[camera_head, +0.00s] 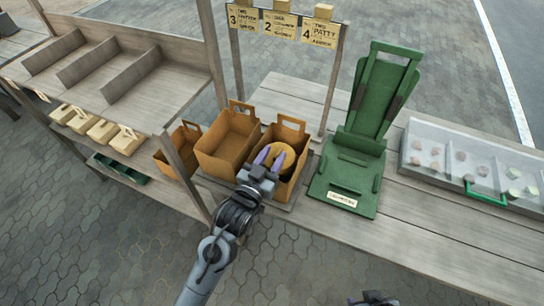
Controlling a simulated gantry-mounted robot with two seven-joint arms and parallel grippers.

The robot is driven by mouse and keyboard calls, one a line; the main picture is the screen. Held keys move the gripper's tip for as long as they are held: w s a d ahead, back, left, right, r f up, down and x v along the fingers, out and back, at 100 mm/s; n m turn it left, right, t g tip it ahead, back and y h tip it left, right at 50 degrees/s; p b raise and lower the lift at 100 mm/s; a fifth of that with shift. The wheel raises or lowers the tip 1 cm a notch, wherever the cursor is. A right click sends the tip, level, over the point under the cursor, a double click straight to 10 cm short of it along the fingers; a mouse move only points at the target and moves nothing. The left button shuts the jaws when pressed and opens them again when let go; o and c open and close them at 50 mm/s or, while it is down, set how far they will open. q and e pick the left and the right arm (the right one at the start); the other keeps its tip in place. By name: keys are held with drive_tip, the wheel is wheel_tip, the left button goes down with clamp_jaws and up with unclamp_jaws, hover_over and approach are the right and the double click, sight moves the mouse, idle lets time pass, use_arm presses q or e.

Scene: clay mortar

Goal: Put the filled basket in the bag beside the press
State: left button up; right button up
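A round tan-brown item (284,150), which may be the filled basket, sits at the mouth of the open brown bag (294,128) just left of the green press (350,160). What fills it is not clear from here. My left gripper (271,155) reaches over the front of this bag. Its two purple fingers are apart and overlap the left part of the round item. I cannot tell whether they grip it. Only a small part of my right gripper (373,298) shows at the bottom edge, and its fingers are unclear.
Another open brown bag (227,142) stands left of this one, and a third (178,150) is farther left by a wooden post. A sign frame (284,26) rises behind the bags. A clear-lidded case (470,165) lies right of the press. The table front at right is bare.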

use_arm(q)
drive_tip(key=shift+r, duration=0.15)
drive_tip(key=shift+s+r, duration=0.15)
drive_tip(key=shift+r, duration=0.35)
drive_tip(key=p+v, duration=0.2)
drive_tip(key=v, duration=0.9)
drive_tip(key=s+a+f+n+g+y, duration=0.1)
drive_tip(key=s+a+f+g+y, duration=0.2)
drive_tip(key=s+a+f+g, duration=0.3)
drive_tip(key=s+a+f+n+g+y, duration=0.1)
drive_tip(key=s+a+f+g+y, duration=0.2)
drive_tip(key=s+a+f+g, duration=0.4)
drive_tip(key=s+a+f, duration=0.2)
drive_tip(key=s, duration=0.6)
drive_tip(key=shift+s+n+y, duration=0.3)
drive_tip(key=shift+s+y, duration=0.05)
drive_tip(key=shift+y, duration=0.05)
drive_tip(key=shift+d+r, duration=0.1)
drive_tip(key=shift+r, duration=0.05)
wheel_tip(320, 180, up, 42)
drive_tip(key=p, duration=4.2)
drive_tip(key=shift+p, duration=0.35)
drive_tip(key=shift+r, duration=0.1)
